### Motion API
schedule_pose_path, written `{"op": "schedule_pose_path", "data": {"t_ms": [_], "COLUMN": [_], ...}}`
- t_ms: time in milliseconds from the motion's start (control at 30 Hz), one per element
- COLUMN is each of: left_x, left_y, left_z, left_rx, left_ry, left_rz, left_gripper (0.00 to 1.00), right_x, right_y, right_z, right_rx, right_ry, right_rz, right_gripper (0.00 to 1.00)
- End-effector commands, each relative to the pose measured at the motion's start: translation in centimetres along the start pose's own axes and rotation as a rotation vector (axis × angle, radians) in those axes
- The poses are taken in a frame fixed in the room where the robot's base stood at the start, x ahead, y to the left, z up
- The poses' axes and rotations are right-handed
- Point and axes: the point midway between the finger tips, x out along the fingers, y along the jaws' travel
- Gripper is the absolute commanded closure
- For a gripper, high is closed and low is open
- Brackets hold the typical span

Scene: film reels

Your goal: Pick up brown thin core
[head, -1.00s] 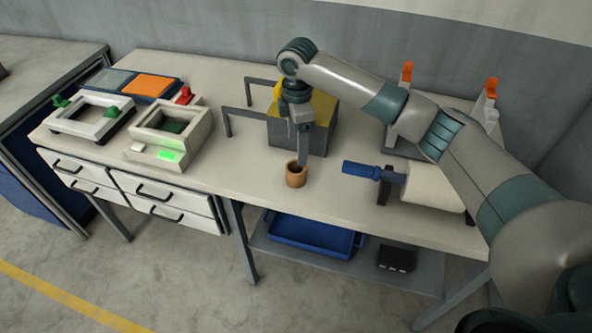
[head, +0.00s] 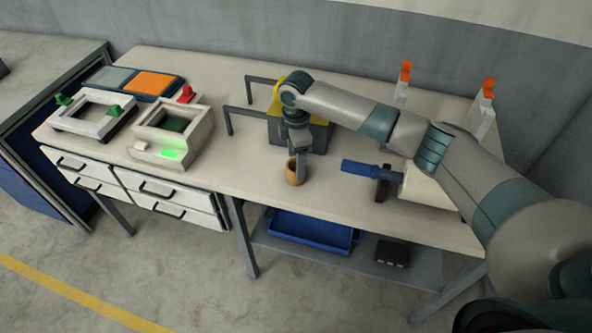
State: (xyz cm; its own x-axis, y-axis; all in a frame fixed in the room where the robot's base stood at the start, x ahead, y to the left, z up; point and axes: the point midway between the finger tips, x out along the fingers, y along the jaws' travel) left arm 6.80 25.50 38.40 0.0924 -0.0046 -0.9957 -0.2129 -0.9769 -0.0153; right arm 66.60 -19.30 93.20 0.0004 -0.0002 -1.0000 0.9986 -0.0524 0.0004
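The brown core (head: 292,176) is a small hollow cylinder standing upright on the table near its front edge. My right gripper (head: 299,172) points straight down at it from above. Its fingertips are at the core's upper right part, and at least one finger overlaps the rim. The fingers are seen edge-on, so I cannot tell whether they are open or shut on the core wall. My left gripper is not in view.
A white roll with a blue handle (head: 358,168) lies to the right of the core. A grey and yellow block (head: 320,134) stands behind it. White frames (head: 201,130) are at left. Bare table lies left of the core.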

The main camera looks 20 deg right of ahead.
Motion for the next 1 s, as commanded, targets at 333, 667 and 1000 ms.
{"op": "schedule_pose_path", "data": {"t_ms": [333,667,1000], "left_x": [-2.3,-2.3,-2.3], "left_y": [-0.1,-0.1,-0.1], "left_z": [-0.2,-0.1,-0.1], "left_rx": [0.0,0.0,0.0], "left_ry": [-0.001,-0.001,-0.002], "left_rz": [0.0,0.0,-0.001], "left_gripper": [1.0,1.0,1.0], "right_x": [3.6,4.2,4.1], "right_y": [-0.3,-0.2,-0.2], "right_z": [-0.4,-0.3,-0.3], "right_rx": [0.0,0.0,0.0], "right_ry": [0.0,0.0,0.0], "right_rz": [-0.002,-0.001,0.0], "right_gripper": [0.32,0.32,0.63]}}
